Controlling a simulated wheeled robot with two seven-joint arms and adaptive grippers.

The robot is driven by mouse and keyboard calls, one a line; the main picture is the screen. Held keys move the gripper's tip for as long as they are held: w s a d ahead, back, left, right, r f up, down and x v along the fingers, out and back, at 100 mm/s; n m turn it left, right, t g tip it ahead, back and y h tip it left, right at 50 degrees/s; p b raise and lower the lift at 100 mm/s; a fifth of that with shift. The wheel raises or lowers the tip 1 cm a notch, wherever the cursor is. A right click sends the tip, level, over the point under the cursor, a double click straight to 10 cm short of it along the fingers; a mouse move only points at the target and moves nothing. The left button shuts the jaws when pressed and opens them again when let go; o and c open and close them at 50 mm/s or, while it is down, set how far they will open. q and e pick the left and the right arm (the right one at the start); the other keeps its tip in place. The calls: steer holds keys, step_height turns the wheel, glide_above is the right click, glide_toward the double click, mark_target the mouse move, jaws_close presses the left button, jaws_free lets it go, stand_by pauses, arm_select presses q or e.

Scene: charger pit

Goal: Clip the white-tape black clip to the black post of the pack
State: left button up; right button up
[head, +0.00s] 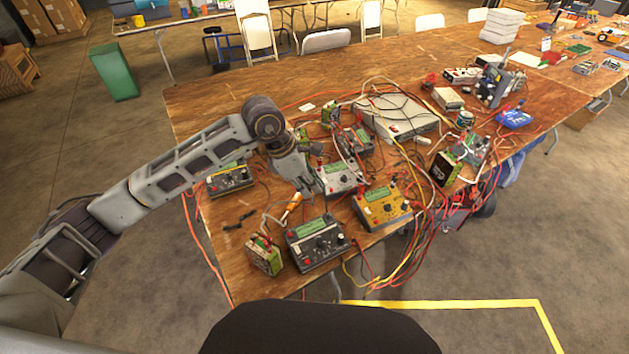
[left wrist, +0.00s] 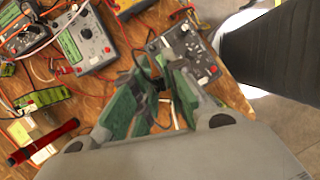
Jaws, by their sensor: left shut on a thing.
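My left gripper (head: 312,190) is low over the table among the chargers. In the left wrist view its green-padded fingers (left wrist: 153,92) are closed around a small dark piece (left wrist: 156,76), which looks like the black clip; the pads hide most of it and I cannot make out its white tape. A green battery pack (head: 264,255) with a white lead stands at the table's front left corner. More green packs stand at the back (head: 331,114) and at the right (head: 445,168). The black posts are too small to tell apart. My right gripper is not in view.
Near the gripper are a black charger (head: 316,243), a yellow charger (head: 382,208) and a pale grey charger (head: 340,178). An orange-handled piece (head: 293,203) lies close by. Loose red, yellow and black leads cross the wooden table (head: 220,215). The table's left edge is fairly clear.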

arm_select(q)
steer(key=s+a+m+g+p, duration=0.2)
steer(key=s+a+m, duration=0.7)
steer(key=a, duration=0.5)
steer(key=shift+s+a+f+m+g+y+p, duration=0.2)
steer(key=shift+m+g+y+p, duration=0.15)
steer(key=shift+g, duration=0.35)
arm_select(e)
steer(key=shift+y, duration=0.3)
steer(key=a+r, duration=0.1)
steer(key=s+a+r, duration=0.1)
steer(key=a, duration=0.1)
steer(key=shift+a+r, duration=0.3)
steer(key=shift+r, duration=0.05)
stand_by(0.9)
arm_select(q)
steer(key=shift+f, duration=0.1)
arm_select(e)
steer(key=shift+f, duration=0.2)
